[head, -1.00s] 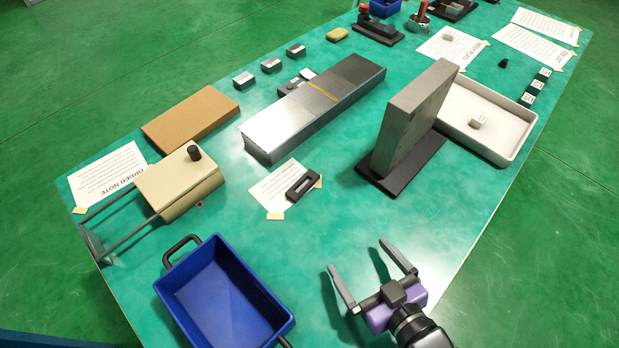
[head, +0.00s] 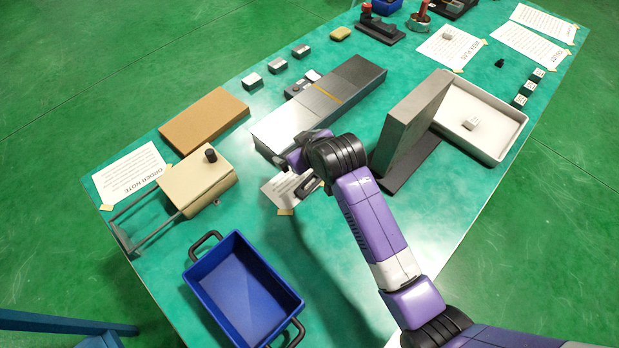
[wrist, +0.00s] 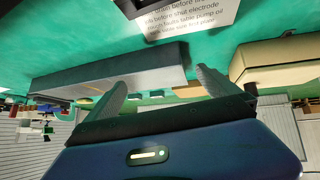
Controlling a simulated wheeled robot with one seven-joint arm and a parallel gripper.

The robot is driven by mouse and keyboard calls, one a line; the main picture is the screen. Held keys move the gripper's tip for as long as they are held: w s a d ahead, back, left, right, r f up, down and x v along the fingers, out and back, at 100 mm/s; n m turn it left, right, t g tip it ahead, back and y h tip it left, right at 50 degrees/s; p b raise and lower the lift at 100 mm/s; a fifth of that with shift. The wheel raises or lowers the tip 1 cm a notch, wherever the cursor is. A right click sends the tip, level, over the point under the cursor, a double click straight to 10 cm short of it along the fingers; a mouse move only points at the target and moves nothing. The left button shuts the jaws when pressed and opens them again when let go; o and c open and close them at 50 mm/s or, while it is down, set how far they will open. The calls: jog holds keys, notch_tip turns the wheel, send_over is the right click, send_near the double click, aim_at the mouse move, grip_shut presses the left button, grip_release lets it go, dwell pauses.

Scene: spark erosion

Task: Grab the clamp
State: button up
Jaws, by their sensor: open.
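A small black slotted bar (head: 308,186), which looks like the clamp, lies at the edge of a paper note in the middle of the table. My arm partly covers it in the head view. In the head view my wrist hides most of the gripper, which is above the table by the note, close to the bar and the long metal block. I cannot tell the exact gap to the bar.
The long grey metal block (head: 335,93) lies just beyond my gripper. A tall grey plate (head: 408,125) stands upright to the right. A beige box (head: 195,182) is to the left. A blue bin (head: 240,290) stands near the front, with bare green table beside it.

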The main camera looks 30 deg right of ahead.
jog(key=g, duration=0.2)
jog(key=n+g+p, duration=0.2)
jog(key=g, duration=0.4)
send_over(310, 180)
jog(key=shift+a, duration=0.25)
jog(key=shift+g, duration=0.4)
jog(key=shift+s+a+f+p, duration=0.1)
jog(key=shift+s+f+p, duration=0.1)
jog(key=shift+f, duration=1)
jog(key=shift+s+d+f+p, duration=0.1)
jog(key=shift+s+f+p, duration=0.05)
jog(key=shift+f, duration=1.1)
jog(key=shift+s+a+f+p, duration=0.1)
jog(key=shift+s+f+p, duration=0.1)
jog(key=shift+f, duration=1)
jog(key=c, duration=1.6)
